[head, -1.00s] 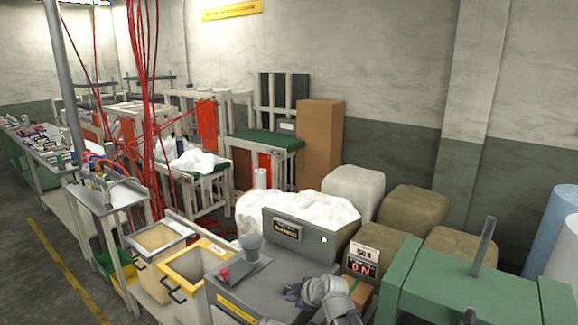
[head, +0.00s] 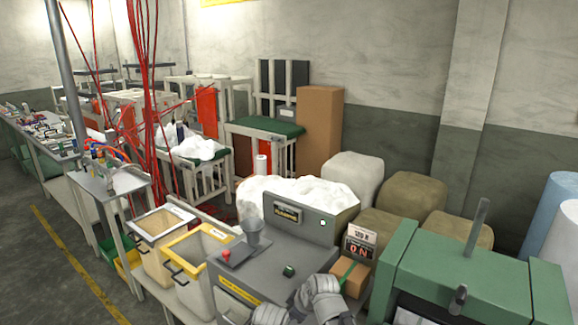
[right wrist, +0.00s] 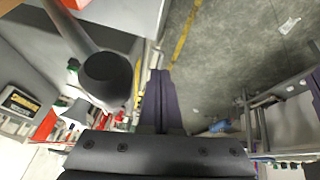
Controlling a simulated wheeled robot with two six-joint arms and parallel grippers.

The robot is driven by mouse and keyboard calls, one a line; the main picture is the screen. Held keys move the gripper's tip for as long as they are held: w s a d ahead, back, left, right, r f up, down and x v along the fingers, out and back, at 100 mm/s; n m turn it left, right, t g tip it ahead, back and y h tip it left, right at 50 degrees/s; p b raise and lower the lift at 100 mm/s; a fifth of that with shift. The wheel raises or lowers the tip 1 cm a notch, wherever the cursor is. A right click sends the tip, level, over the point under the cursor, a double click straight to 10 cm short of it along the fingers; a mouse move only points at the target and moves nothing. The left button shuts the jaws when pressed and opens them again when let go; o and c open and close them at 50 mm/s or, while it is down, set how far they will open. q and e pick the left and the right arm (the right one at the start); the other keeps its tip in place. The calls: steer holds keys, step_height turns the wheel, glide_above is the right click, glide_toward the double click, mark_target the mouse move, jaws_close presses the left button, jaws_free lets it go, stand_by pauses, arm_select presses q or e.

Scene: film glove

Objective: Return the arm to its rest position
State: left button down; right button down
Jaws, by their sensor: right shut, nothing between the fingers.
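My right arm (head: 320,296) comes in at the bottom of the head view, folded in front of the grey machine. Its gripper is below the frame or hidden there. In the right wrist view my right gripper (right wrist: 160,74) has its dark fingers pressed together with nothing between them.
A green frame (head: 450,262) stands at right.

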steer(key=s+d+f+m+g+h, duration=0.1)
steer(key=s+m, duration=0.3)
steer(key=s, duration=0.4)
steer(key=s+d+f+m+g+h, duration=0.1)
steer(key=s+d+m+g+h, duration=0.2)
steer(key=s, duration=0.6)
steer(key=shift+s+d+f+m+g+h, duration=0.15)
steer(key=shift+d+f+m+g+h, duration=0.35)
steer(key=shift+d+m, duration=0.4)
